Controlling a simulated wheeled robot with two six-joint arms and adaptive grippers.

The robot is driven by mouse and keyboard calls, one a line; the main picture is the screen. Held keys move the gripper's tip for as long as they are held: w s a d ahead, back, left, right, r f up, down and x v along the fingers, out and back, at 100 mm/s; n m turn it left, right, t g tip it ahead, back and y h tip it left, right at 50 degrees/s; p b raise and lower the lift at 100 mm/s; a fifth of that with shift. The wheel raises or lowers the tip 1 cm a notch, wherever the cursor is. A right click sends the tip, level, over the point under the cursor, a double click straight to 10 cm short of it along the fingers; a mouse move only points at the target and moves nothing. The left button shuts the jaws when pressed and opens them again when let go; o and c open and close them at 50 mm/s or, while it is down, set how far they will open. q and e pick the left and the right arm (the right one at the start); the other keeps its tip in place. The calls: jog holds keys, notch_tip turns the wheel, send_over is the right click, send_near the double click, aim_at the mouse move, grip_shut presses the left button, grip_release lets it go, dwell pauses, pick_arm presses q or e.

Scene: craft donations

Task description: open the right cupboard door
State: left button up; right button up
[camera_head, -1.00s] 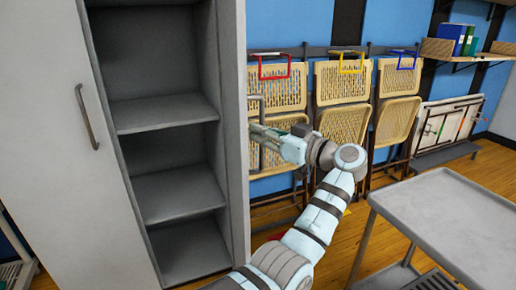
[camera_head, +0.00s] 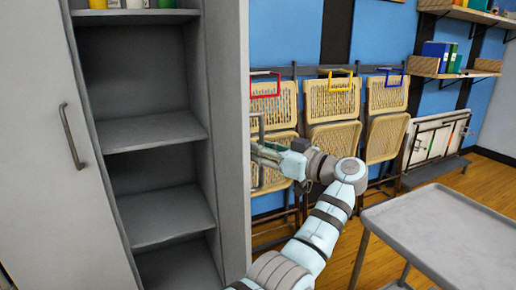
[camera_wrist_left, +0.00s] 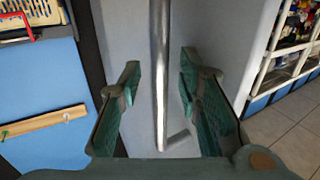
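The right cupboard door (camera_head: 236,140) stands swung open at the right of the shelves, with its inner side towards the head camera. Its grey bar handle (camera_head: 261,128) is on the far face. My left gripper (camera_head: 258,151) is at this handle, on the door's outer side. In the left wrist view the handle (camera_wrist_left: 160,70) runs upright between the two fingers of my left gripper (camera_wrist_left: 160,78), with gaps on both sides. The fingers are open. The left cupboard door (camera_head: 45,190) is closed. My right gripper is not in view.
Open shelves (camera_head: 150,131) show inside the cupboard, with several cups on the top one. Folding chairs (camera_head: 332,103) hang on the blue wall behind my arm. A grey trolley (camera_head: 440,225) stands at the right. Some floor is free between trolley and wall.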

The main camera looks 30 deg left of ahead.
pick_arm(q)
jog(key=shift+d, duration=0.15)
jog(key=d, duration=0.7)
jog(key=shift+s+d, duration=0.15)
jog(key=shift+s, duration=0.25)
